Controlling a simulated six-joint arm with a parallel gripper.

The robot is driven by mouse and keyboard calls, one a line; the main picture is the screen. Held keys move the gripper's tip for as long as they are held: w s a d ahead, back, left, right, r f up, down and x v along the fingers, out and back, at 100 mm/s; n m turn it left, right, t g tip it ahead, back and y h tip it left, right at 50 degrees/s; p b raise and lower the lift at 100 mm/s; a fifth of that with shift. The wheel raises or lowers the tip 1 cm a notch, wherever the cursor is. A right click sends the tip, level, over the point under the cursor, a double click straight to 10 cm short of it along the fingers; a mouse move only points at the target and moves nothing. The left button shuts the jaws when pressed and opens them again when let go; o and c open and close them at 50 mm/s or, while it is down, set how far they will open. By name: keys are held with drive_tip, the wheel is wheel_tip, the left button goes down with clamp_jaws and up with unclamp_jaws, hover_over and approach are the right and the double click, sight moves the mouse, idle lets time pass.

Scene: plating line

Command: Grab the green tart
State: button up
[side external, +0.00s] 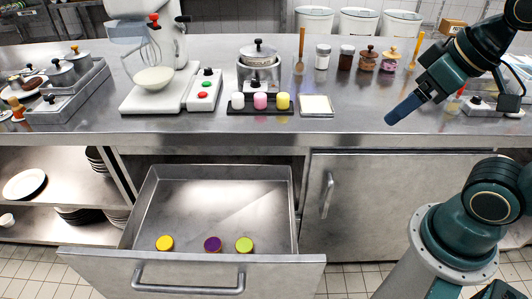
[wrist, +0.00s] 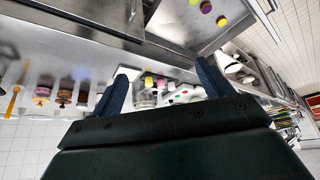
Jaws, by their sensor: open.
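The green tart (side external: 244,245) sits in the open drawer (side external: 220,195), near its front wall and rightmost of three tarts. In the wrist view the green tart (wrist: 193,2) is cut by the top edge. The purple tart (side external: 213,244) sits just left of it, and the yellow tart (side external: 165,243) is further left. My gripper (side external: 404,108) is up at the right, in front of the counter, well above and to the right of the drawer. In the wrist view its two blue fingers (wrist: 162,80) are spread apart with nothing held between them.
The drawer juts out below the steel counter (side external: 350,125), its front handle (side external: 188,281) towards the camera. A closed cabinet door (side external: 400,200) is right of it. A stand mixer (side external: 145,50), a tray with coloured cups (side external: 260,101) and jars (side external: 345,57) stand on the counter. The drawer's middle is bare.

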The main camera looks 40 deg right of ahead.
drive_tip(key=shift+w, duration=0.1)
drive_tip(key=w+a+f+m+g+y, duration=0.1)
drive_tip(key=w+a+f+m, duration=0.2)
drive_tip(key=w, duration=0.4)
drive_tip(key=w+a+f+m+g, duration=0.1)
drive_tip(key=w+a+f+m, duration=0.15)
drive_tip(key=w+f, duration=0.35)
drive_tip(key=w+a+f+m+g+y, duration=0.1)
drive_tip(key=w+f+m, duration=0.25)
drive_tip(key=w, duration=0.55)
drive_tip(key=w+a+f+m+g, duration=0.1)
drive_tip(key=a+f+m, duration=0.1)
drive_tip(key=f, duration=0.7)
drive_tip(key=w+a+f+m+y, duration=0.1)
drive_tip(key=a+f+m, duration=0.2)
drive_tip(key=f, duration=0.7)
drive_tip(key=w+a+f+m+g, duration=0.1)
drive_tip(key=f+m, duration=0.3)
drive_tip(key=f, duration=0.6)
drive_tip(key=shift+w+a+f+g, duration=0.2)
drive_tip(key=shift+w+a+g, duration=0.1)
drive_tip(key=shift+a, duration=0.5)
drive_tip(key=shift+f, duration=0.1)
hover_over(249, 242)
drive_tip(key=shift+w+f, duration=0.1)
drive_tip(key=shift+f, duration=3.9)
